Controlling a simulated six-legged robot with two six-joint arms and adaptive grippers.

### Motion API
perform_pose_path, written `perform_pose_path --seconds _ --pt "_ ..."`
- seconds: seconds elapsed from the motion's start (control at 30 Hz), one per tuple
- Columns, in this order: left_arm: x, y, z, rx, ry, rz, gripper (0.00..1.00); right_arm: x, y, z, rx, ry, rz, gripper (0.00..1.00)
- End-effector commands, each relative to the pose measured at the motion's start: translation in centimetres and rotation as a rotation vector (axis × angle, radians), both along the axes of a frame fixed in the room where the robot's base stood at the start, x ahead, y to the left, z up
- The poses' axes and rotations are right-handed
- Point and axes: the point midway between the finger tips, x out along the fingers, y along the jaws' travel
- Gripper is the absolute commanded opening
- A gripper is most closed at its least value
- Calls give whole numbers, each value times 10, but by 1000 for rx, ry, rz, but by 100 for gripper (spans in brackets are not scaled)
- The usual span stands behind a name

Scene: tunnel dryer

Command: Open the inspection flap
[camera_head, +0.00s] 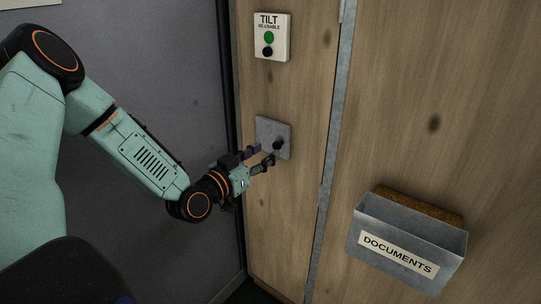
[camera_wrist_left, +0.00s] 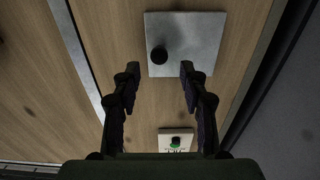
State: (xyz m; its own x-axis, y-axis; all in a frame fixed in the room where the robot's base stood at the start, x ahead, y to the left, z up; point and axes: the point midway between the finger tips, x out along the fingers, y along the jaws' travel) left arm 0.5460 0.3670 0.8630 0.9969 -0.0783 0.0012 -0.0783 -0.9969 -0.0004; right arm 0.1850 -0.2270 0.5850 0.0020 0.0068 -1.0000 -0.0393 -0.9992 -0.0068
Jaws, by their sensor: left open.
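The inspection flap is a small square grey metal plate (camera_head: 268,133) on the wood-grain wall panel, with a round black knob (camera_head: 278,146) on it. It looks flat against the panel. My left gripper (camera_head: 262,158) is at the flap, its fingers pointing toward the knob. In the left wrist view the plate (camera_wrist_left: 205,35) and the knob (camera_wrist_left: 159,56) lie just beyond the open fingers (camera_wrist_left: 158,72). The knob shows between the fingertips, and neither finger clearly touches it. My right gripper is in neither view.
A white sign plate (camera_head: 272,22) reading TILT, with a green and a black round part, is above the flap. A grey DOCUMENTS holder (camera_head: 375,238) sticks out at lower right. A metal strip (camera_head: 333,140) runs down the panel. A dark grey wall (camera_head: 185,90) is at left.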

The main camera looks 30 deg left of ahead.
Motion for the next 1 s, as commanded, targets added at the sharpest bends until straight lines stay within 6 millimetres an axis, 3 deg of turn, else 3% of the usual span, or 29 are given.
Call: perform_pose_path --seconds 0.3,0.7,1.0 --pt "29 -4 -1 2 -1 -4 43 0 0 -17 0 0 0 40" --pt "34 -4 1 -1 -1 -1 43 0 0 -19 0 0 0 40" --pt "34 -4 1 -1 -1 -2 19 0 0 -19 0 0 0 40"
